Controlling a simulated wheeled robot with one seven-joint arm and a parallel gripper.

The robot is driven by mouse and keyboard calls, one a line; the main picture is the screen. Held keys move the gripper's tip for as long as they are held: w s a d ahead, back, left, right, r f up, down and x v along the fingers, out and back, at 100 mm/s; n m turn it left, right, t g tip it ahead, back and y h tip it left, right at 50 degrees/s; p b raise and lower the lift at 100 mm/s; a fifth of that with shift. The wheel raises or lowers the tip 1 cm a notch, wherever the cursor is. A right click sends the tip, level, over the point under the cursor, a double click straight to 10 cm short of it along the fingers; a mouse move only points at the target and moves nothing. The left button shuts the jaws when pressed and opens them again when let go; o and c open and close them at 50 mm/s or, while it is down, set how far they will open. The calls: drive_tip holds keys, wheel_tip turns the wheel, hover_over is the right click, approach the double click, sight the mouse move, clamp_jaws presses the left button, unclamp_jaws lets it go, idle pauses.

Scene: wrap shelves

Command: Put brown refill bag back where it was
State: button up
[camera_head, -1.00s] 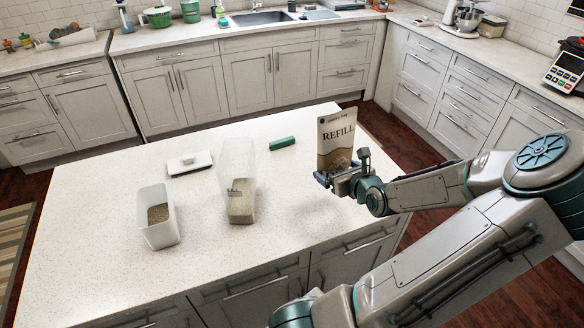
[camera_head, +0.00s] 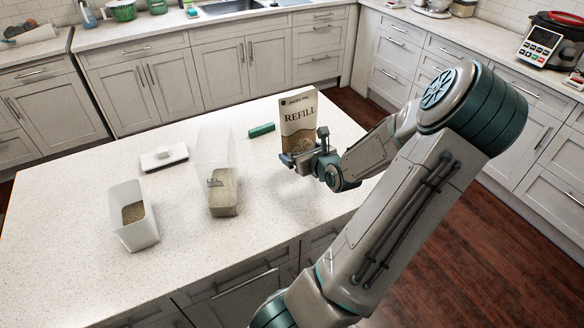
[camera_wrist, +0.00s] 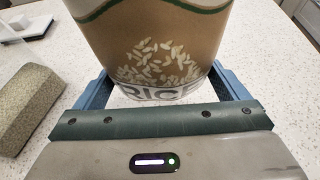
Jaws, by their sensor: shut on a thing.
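The brown refill bag (camera_head: 299,122) stands upright in my gripper (camera_head: 303,158), above or at the right part of the island's white top. It reads "REFILL" on its front. In the wrist view the bag (camera_wrist: 160,45) fills the space between the two blue-grey fingers, with rice grains and "RICE" printed low on it. My gripper (camera_wrist: 165,95) is shut on its lower part. I cannot tell whether the bag's base touches the counter.
A clear container with grain (camera_head: 222,190) stands left of the bag. A white open bin with grain (camera_head: 133,218) is further left. The island's front right is clear.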

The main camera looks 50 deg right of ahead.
drive_tip(key=w, duration=0.1)
drive_tip(key=w+f, duration=0.1)
drive_tip(key=w+f+b, duration=0.1)
drive_tip(key=shift+w+a, duration=0.25)
drive_tip(key=shift+a, duration=0.05)
drive_tip(key=shift+f+b, duration=0.7)
drive_tip(key=shift+f, duration=1.35)
drive_tip(key=shift+f, duration=0.1)
drive_tip(key=o, duration=0.9)
drive_tip(key=shift+s+r, duration=0.3)
drive_tip(key=shift+s, duration=0.05)
drive_tip(key=p+v, duration=0.3)
drive_tip(key=v, duration=0.8)
drive_tip(key=shift+s+a, duration=0.1)
drive_tip(key=shift+s, duration=0.05)
